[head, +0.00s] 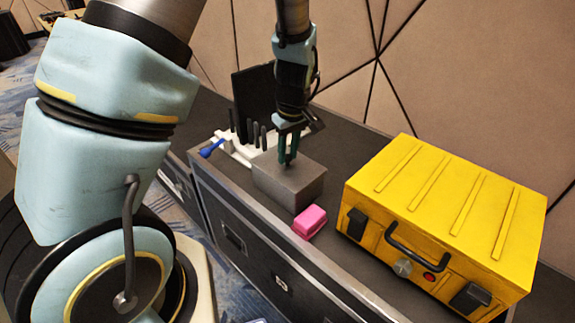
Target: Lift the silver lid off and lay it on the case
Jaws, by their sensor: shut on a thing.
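A grey metallic box shape with a flat silver lid (308,172) stands on the dark flight case (220,207), near its front edge. No clear seam shows between the lid and the box body (283,190), so I cannot tell whether they are apart. My gripper (288,160) points down over the middle of the lid and is shut on it, with green fingertips at its top. The part held is hidden between the fingers. A yellow case (440,205) with a black handle stands to the right on the same dark surface.
A pink block (309,222) lies just in front of the grey box. Behind it to the left are a white rack (232,150) with dark upright pegs, a blue-tipped item (211,148) and a black panel (253,97). The yellow case's ribbed top is clear.

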